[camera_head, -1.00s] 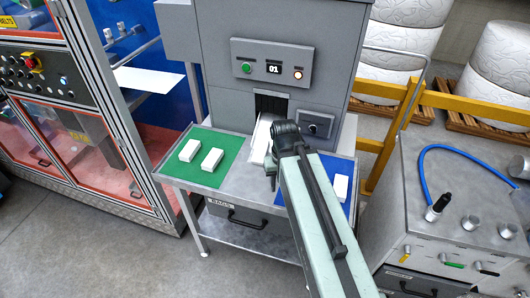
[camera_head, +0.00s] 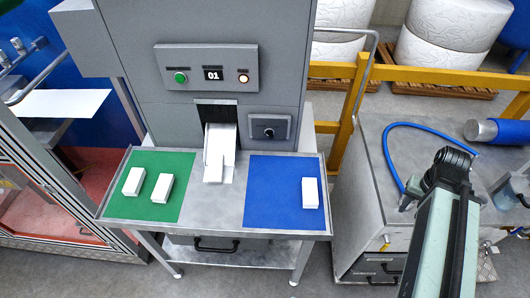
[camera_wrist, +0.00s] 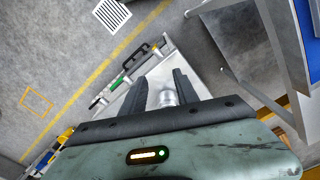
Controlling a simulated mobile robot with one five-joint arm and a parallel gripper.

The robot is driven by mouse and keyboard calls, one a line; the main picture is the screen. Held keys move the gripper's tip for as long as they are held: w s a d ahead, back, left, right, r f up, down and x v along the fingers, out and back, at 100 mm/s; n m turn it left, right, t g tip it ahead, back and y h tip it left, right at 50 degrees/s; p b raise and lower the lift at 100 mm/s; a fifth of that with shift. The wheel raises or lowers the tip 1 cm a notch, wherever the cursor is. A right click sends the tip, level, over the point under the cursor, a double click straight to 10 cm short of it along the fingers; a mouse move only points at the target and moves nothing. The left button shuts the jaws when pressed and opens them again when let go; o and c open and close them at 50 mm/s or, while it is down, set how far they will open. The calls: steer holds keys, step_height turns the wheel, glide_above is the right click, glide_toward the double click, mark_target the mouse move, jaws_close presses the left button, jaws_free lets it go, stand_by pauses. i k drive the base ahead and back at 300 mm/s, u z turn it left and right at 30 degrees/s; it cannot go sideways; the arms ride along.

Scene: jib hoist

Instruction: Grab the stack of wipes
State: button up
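White block-like stacks, plausibly the wipes, show in the head view. Two stacks (camera_head: 133,181) (camera_head: 162,188) lie on the green mat (camera_head: 150,207), and one stack (camera_head: 310,192) lies on the blue mat (camera_head: 270,190). Behind the gap a metal knob (camera_wrist: 168,97) shows on the bench below. In the head view my arm is over the right bench, apart from every stack; its fingers cannot be made out there.
The grey machine (camera_head: 207,30) stands behind the table, with a button panel (camera_head: 206,66). The metal bench (camera_head: 365,190) at right carries a blue hose (camera_head: 390,150) and a blue-and-silver cylinder (camera_head: 495,131). A yellow rail (camera_head: 340,130) runs behind. The table's middle front is bare.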

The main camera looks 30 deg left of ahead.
mark_target(216, 161)
steer(key=z, duration=0.75)
steer(key=k, duration=2.75)
steer(key=u, duration=2.2)
steer(key=i, duration=1.05)
